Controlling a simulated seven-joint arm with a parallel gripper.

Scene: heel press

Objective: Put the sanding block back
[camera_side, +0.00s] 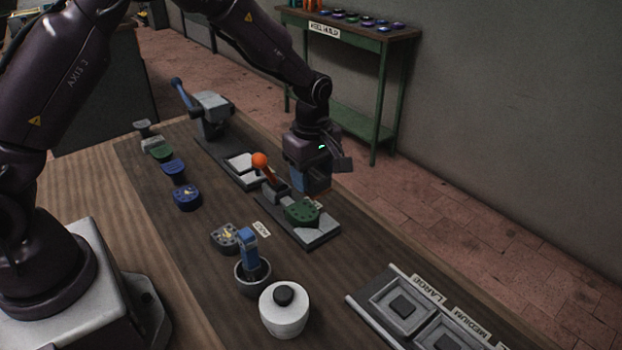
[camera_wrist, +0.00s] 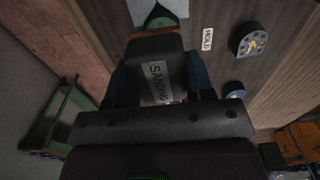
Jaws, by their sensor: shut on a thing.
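The sanding block (camera_wrist: 155,52) fills the middle of the wrist view, a dark block with a pale label beginning "SAND" and a thin orange edge. My gripper (camera_wrist: 155,80) is shut on it, with a blue finger on each side. In the side view my gripper (camera_side: 311,180) hangs just behind a green heel piece (camera_side: 302,211) that sits on a grey fixture plate (camera_side: 322,236). The block is mostly hidden there behind the fingers. I cannot tell whether it touches anything below.
An orange-knobbed lever (camera_side: 261,160) stands left of my gripper. A blue-handled tool stands in a dark cup (camera_side: 253,275), near a white lidded jar (camera_side: 284,309). A tray labelled LARGE and MEDIUM (camera_side: 373,312) lies at right. Several heel pieces (camera_side: 186,197) line the bench's left.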

